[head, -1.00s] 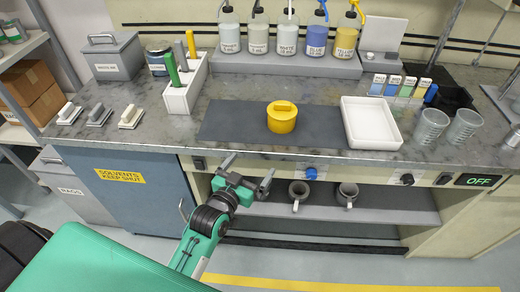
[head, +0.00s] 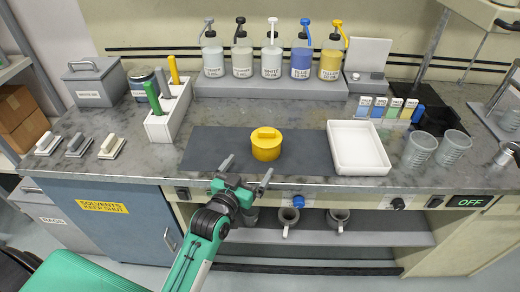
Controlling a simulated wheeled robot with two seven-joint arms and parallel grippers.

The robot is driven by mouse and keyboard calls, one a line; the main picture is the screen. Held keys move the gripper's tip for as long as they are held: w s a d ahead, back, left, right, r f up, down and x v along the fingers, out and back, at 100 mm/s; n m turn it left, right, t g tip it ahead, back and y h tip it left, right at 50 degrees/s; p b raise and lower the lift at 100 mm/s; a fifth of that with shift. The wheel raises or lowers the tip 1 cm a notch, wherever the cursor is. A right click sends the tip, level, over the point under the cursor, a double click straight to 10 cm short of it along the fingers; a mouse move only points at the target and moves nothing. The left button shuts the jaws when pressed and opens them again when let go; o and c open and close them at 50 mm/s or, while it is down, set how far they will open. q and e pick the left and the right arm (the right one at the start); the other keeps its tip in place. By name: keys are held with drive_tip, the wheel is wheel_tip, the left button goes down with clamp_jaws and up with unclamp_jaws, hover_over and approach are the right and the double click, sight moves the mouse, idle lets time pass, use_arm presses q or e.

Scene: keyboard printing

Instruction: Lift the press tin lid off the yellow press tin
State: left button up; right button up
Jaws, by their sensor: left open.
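The yellow press tin (head: 266,149) stands upright on the dark grey mat (head: 210,150) in the middle of the bench. Its yellow lid (head: 266,134), with a raised grip bar on top, sits on the tin. My left gripper (head: 247,172) is open and empty. Its two fingers point toward the bench, in front of the tin and a little to its left in the picture, apart from it. My right gripper is not in the head view.
A white tray (head: 358,169) lies right of the mat, with clear cups (head: 420,150) beyond it. A white rack (head: 168,118) with green and yellow handled tools stands at left. Pump bottles (head: 271,55) line the back shelf. Mugs (head: 288,218) sit under the bench edge.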

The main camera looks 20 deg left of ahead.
sight(260, 151)
use_arm(q)
drive_tip(key=w, duration=0.6)
drive_tip(key=w+d+p, duration=0.1)
drive_tip(key=w, duration=0.1)
drive_tip(key=shift+w, duration=0.95)
drive_tip(key=shift+w+d, duration=0.1)
drive_tip(key=c, duration=0.7)
drive_tip(key=shift+o, duration=1)
drive_tip(key=c, duration=0.7)
drive_tip(key=shift+c, duration=0.4)
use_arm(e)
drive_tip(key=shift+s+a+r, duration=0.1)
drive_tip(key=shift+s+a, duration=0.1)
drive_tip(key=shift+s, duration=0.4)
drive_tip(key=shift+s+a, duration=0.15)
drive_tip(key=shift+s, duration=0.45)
